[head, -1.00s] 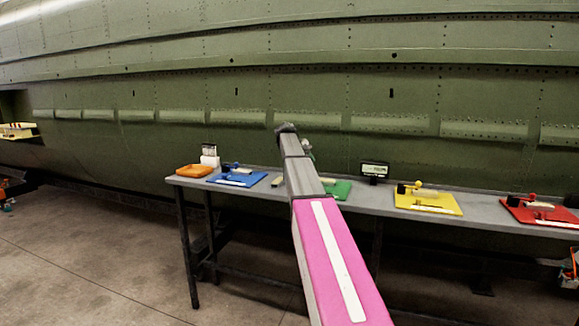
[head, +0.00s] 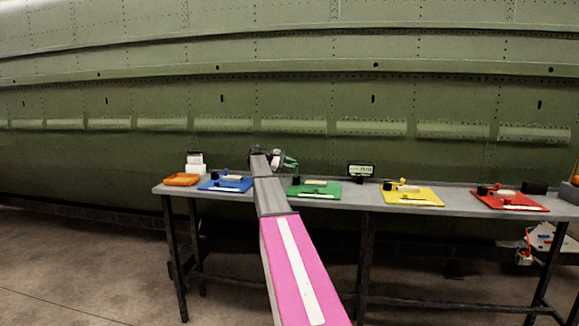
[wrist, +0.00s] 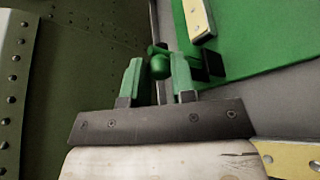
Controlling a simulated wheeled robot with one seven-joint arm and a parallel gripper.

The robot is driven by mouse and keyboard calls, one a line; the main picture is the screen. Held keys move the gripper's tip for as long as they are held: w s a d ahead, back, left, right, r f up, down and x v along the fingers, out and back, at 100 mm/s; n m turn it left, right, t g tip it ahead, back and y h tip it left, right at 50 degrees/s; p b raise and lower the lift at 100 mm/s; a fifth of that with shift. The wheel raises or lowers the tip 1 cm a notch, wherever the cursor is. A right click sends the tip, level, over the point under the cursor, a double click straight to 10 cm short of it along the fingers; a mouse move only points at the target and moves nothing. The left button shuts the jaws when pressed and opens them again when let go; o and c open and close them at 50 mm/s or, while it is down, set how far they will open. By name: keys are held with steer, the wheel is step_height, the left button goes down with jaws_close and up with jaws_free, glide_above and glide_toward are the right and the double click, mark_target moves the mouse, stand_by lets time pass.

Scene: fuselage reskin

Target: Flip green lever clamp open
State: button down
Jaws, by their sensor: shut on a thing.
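The green lever clamp is on a green base plate (head: 315,190) on the grey bench, and the plate also shows at the upper right in the wrist view (wrist: 275,30). In the wrist view the clamp's round green knob (wrist: 160,67) sits between the green fingers of my gripper (wrist: 158,75), which is shut on it. A cream block (wrist: 199,18) and a black part (wrist: 207,66) lie just beyond, on the plate side. In the head view my gripper (head: 289,163) is small, at the plate's back left; the lever's exact angle is hard to tell.
The green fuselage wall (head: 300,100) rises close behind.

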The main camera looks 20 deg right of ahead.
stand_by(0.4)
steer(key=c, duration=0.9)
jaws_free()
steer(key=shift+c, duration=0.2)
steer(key=v, duration=1.1)
steer(key=shift+f, duration=0.15)
